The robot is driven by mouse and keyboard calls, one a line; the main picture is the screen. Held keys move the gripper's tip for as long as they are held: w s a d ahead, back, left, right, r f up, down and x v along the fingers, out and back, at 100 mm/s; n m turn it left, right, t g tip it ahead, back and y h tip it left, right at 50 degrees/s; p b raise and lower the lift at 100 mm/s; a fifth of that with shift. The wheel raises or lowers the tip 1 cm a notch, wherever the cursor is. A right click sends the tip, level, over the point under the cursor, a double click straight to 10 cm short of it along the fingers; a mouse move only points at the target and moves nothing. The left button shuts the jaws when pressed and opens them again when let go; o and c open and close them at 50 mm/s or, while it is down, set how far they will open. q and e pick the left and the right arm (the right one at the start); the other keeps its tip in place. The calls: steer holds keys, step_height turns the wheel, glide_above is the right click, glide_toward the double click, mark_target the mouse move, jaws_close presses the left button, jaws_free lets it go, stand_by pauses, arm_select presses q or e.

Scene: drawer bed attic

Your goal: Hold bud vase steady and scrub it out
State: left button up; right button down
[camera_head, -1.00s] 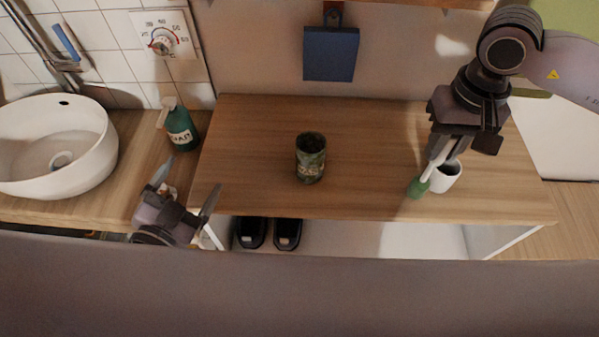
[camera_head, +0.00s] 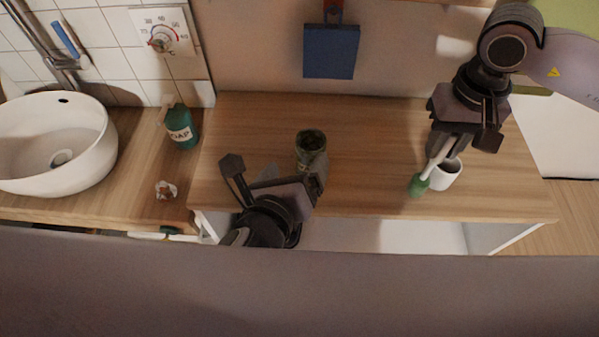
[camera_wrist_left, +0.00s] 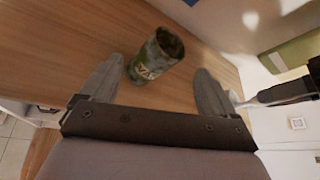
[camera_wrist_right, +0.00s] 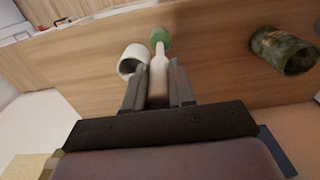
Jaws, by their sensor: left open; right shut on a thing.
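The bud vase (camera_head: 311,143), a dark green mottled cup with a label, stands upright on the wooden counter. It also shows in the left wrist view (camera_wrist_left: 158,58) and in the right wrist view (camera_wrist_right: 284,52). My left gripper (camera_head: 277,172) is open, close to the vase on its near side; in the left wrist view the vase is ahead, between the spread fingers and apart from them. My right gripper (camera_head: 439,150) is shut on a brush with a white handle (camera_wrist_right: 158,75) and a green head (camera_head: 418,185). The brush head is beside a white cup.
The white cup (camera_head: 445,174) stands on the counter at the right. A green soap bottle (camera_head: 181,128) and a white basin (camera_head: 50,145) are at the left. A small brownish-white item (camera_head: 166,190) lies near the left counter's front edge. The middle right counter is clear.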

mark_target(313, 139)
arm_select(q)
steer(key=w+d+f+m, duration=0.1)
steer(key=w, duration=0.2)
steer(key=w+d+f+m, duration=0.1)
steer(key=w+m, duration=0.1)
steer(key=w, duration=0.1)
steer(key=w+f+m, duration=0.1)
steer(key=w, duration=0.2)
steer(key=shift+w+d+f+m+y, duration=0.15)
steer(key=shift+d+f+m+y, duration=0.2)
steer(key=shift+d+m+y, duration=0.05)
stand_by(0.4)
steer(key=c, duration=1.1)
steer(key=o, duration=1.2)
